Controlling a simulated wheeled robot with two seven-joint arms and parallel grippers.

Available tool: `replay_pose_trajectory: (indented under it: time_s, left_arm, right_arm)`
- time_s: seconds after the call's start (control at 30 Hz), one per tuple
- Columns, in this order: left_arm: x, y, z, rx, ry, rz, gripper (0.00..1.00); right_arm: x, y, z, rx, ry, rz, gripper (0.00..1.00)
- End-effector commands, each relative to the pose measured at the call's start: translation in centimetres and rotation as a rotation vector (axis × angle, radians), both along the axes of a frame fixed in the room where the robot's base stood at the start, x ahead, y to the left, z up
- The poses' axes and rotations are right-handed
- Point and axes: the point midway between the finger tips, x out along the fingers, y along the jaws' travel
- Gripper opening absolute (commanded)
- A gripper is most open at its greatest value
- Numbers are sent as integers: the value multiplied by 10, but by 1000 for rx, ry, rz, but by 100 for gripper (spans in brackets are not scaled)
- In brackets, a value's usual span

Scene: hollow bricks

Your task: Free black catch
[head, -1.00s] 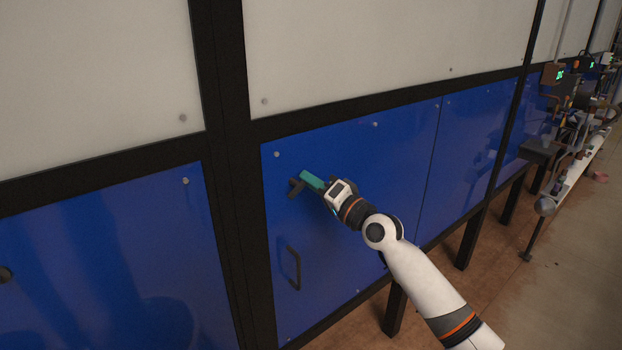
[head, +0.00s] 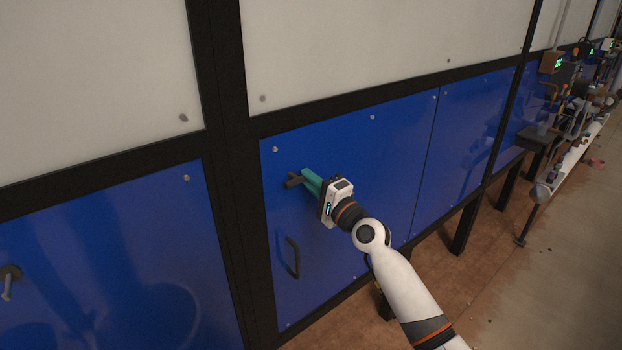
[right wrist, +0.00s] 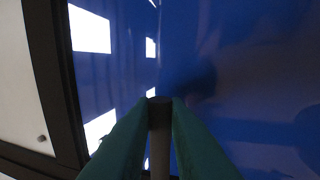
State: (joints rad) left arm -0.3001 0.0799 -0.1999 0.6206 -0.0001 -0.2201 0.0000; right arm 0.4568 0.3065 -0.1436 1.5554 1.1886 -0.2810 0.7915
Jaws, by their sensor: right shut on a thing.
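The black catch (head: 293,181) is on the blue door (head: 350,165), near its upper left corner. In the head view its free end sticks out to the left of my right gripper (head: 308,180). The green fingers of that gripper are shut on the catch. In the right wrist view the catch (right wrist: 160,125) stands as a dark bar between the two green fingers (right wrist: 160,140). The fingers hide part of it. My left gripper is not in view.
A black handle (head: 292,257) is on the door below the catch. A black frame post (head: 235,180) runs along the door's left side. Another blue panel (head: 100,260) is at left, with a small dark fitting (head: 9,276). Cluttered equipment (head: 580,110) stands far right.

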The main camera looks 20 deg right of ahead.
Motion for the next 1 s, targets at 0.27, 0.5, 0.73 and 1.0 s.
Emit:
replay_pose_trajectory:
  time_s: [0.27, 0.5, 0.73, 1.0]
  left_arm:
    - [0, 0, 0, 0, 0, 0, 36]
    - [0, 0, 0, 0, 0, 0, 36]
    - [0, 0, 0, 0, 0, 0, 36]
    - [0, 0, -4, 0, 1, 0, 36]
  right_arm:
    - [0, 0, -1, 1, 3, 0, 0]
    - [0, 0, -1, 0, 2, 0, 36]
    - [0, 0, 0, 1, 1, 0, 36]
    - [-25, -9, -8, 0, 2, -1, 36]
